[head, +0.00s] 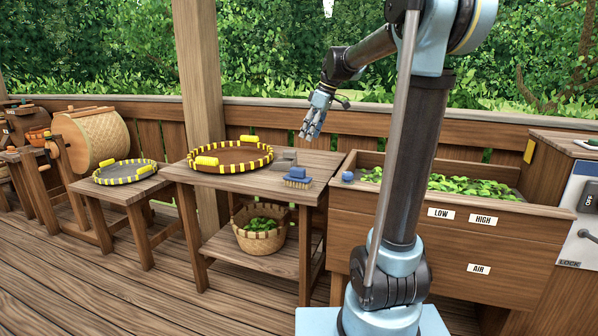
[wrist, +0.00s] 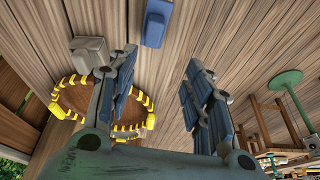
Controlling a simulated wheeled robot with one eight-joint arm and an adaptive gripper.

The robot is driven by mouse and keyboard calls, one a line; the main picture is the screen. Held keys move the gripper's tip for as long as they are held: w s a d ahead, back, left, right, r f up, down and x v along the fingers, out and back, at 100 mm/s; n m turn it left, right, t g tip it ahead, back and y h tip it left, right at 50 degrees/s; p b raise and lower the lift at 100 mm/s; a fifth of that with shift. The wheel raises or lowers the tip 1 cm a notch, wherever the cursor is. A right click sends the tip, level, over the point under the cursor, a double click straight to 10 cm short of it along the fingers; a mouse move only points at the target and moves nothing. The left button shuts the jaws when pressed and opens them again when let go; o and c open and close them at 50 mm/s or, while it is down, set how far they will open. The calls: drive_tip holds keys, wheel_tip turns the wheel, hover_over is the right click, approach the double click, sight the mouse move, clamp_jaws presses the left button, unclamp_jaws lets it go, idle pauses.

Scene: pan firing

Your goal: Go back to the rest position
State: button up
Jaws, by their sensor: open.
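My gripper (head: 315,115) is open and empty, held in the air above the right end of the wooden table (head: 190,176). In the wrist view my gripper (wrist: 160,85) shows its two blue-padded fingers spread apart with nothing between them. In the wrist view, the tray (wrist: 78,84) is partly hidden by a finger. The grey block (wrist: 90,50) and the blue brush (wrist: 154,22) lie beyond the fingertips.
A wooden bin of green leaves (head: 455,183) stands right of the table, with a blue knob (head: 347,176) on its edge. A basket of leaves (head: 259,241) sits on the lower shelf. A smaller table holds another round tray (head: 125,173). A post (head: 196,75) rises behind.

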drive_tip(key=s+d+f+m+h, duration=0.1)
drive_tip(key=s+d+f+m, duration=0.3)
drive_tip(key=s+f, duration=0.4)
drive_tip(key=s+d+f+m+h, duration=0.1)
drive_tip(key=s+d+f+m, duration=0.3)
drive_tip(key=s, duration=1)
drive_tip(key=s+d+f+m+h, duration=0.1)
drive_tip(key=s+d+f+m, duration=0.4)
drive_tip(key=s+f, duration=0.7)
drive_tip(key=shift+d+f+t+h, duration=0.4)
drive_tip(key=shift+d+f, duration=0.05)
drive_tip(key=shift+d, duration=0.5)
